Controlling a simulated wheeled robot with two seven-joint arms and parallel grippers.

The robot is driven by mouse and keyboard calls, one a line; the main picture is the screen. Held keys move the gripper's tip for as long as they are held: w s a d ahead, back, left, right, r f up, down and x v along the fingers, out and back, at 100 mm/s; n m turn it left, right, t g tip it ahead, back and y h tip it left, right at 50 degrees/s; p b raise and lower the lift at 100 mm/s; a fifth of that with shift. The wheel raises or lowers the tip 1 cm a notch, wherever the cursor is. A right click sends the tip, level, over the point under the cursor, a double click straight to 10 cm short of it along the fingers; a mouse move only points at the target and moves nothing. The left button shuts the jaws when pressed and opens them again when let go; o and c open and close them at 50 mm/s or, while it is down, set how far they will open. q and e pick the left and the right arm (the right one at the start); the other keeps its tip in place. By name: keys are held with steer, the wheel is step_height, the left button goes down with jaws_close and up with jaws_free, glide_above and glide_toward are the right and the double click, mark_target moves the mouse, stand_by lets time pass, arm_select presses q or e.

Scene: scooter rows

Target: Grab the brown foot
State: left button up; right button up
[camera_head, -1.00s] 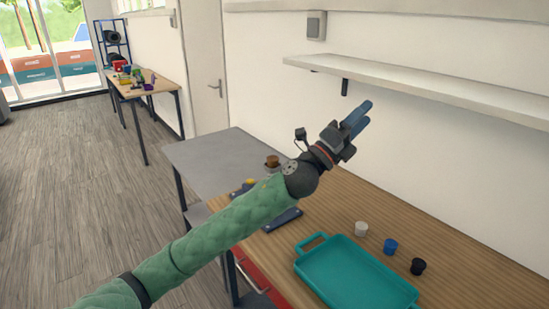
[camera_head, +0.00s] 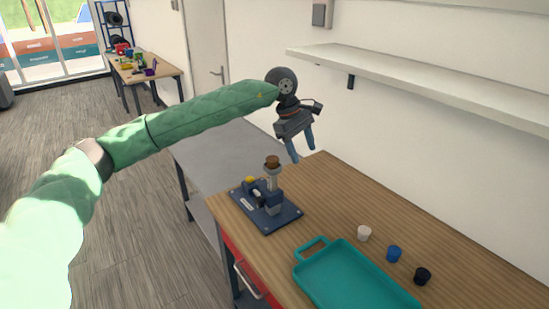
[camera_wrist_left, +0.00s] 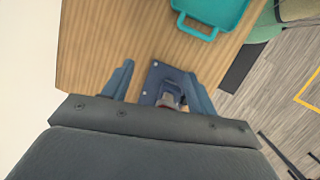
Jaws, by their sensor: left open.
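The brown foot (camera_head: 272,161) sits on top of a pale upright post on a dark blue fixture (camera_head: 268,214), at the left end of the wooden table. My left gripper (camera_head: 301,152) is above the table's back left part, right of the brown foot and apart from it, with its blue fingers pointing down. It is open and empty. In the left wrist view, the fingers (camera_wrist_left: 158,85) stand apart and the blue fixture (camera_wrist_left: 152,80) shows between and beyond them; the brown foot cannot be made out there. My right gripper is not in view.
A teal tray (camera_head: 312,249) lies at the table's front. White (camera_head: 364,233), blue (camera_head: 394,254) and black (camera_head: 422,276) feet stand in a row behind it. A white shelf (camera_head: 430,85) juts from the wall. A grey table (camera_head: 215,153) adjoins on the left.

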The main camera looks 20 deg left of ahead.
mark_target(272, 158)
arm_select(q)
steer(key=w+a+y, duration=0.1)
steer(key=a, duration=0.2)
steer(key=a+r+y, duration=0.1)
steer(key=a, duration=0.2)
steer(key=w+a+y, duration=0.1)
steer(key=a+y, duration=0.1)
steer(key=a, duration=0.1)
steer(key=shift+w+a+r, duration=0.35)
steer(key=shift+r, duration=0.05)
steer(key=shift+a+f+p, duration=0.1)
steer(key=shift+f+p, duration=0.15)
steer(key=shift+p, duration=0.2)
steer(key=shift+f+p, duration=0.35)
steer(key=shift+f, duration=0.75)
step_height(272, 158, down, 4)
steer(key=p, duration=0.3)
steer(key=shift+r+p, duration=0.1)
steer(key=shift+p, duration=0.25)
steer(key=shift+f, duration=0.6)
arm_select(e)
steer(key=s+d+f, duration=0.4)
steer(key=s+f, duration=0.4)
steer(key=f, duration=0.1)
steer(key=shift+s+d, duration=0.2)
arm_select(q)
steer(key=c, duration=1.1)
